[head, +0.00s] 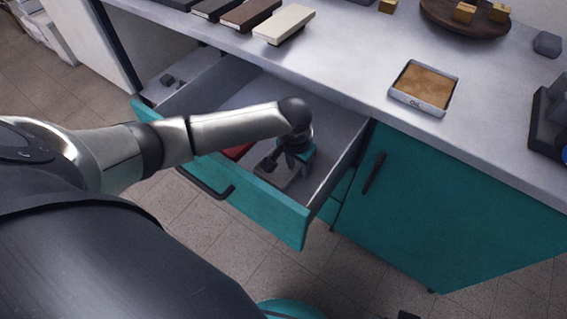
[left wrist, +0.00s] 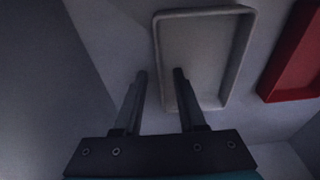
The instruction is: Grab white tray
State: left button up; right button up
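The white tray (left wrist: 235,60) is a shallow rectangle with a raised rim. It lies on the floor of the open drawer (head: 265,205). My left gripper (left wrist: 160,72) is open and empty, pointing down into the drawer. In the left wrist view its two fingers appear on either side of the tray's left rim, one over the tray's inside and one outside it. I cannot tell how far above the rim they are. In the head view my left gripper (head: 271,162) and arm hide much of the tray. My right gripper is not in view.
A red tray (left wrist: 298,50) lies right of the white one. Drawer walls stand close around the gripper. The counter (head: 345,65) above holds sample blocks (head: 285,24), a small tray with a tan top (head: 425,86) and a round wooden tray (head: 440,17).

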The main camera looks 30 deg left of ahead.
pick_arm(q)
jog(key=shift+c, duration=0.2)
grip_shut()
dwell(1.3)
